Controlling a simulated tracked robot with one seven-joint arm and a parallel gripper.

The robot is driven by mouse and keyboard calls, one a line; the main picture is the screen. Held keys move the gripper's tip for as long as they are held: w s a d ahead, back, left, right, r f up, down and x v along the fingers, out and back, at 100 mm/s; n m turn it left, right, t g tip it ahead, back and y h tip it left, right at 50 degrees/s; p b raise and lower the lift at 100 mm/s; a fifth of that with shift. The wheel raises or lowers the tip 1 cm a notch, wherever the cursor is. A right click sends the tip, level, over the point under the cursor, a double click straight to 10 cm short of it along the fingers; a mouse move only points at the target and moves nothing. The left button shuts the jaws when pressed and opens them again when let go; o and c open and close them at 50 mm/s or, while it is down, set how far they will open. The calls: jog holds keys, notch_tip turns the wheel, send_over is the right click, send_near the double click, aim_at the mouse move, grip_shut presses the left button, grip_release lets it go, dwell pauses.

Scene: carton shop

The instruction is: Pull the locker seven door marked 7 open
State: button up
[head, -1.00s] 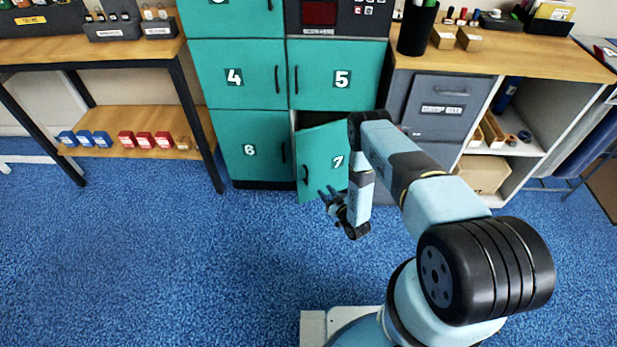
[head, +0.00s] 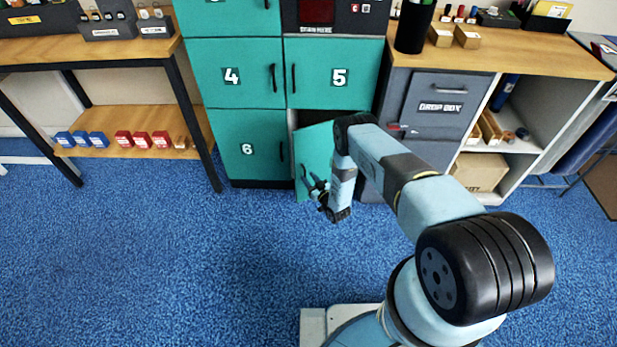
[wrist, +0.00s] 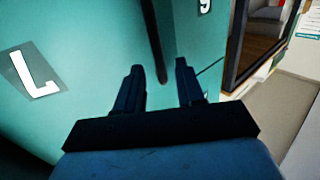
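The locker seven door (head: 314,150) is teal and stands ajar at the lower right of the locker block, swung out toward me, with a dark gap above its top edge. Its 7 is hidden by my arm in the head view, but shows upside down at the left of the wrist view (wrist: 36,73). A dark upright handle (head: 304,174) is near its free left edge. My gripper (head: 313,186) is in front of the handle. In the wrist view its two fingers (wrist: 159,67) are apart, with a dark bar, apparently this handle, just beyond and between the tips. I cannot tell whether they touch.
Locker six (head: 247,148) is shut on the left, with lockers four (head: 232,75) and five (head: 339,77) above. A grey drop box (head: 437,105) and a wooden-topped counter stand on the right. The blue carpet (head: 150,260) in front of the lockers is clear.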

jog(key=shift+x, duration=1.05)
jog(key=shift+c, duration=0.3)
grip_shut()
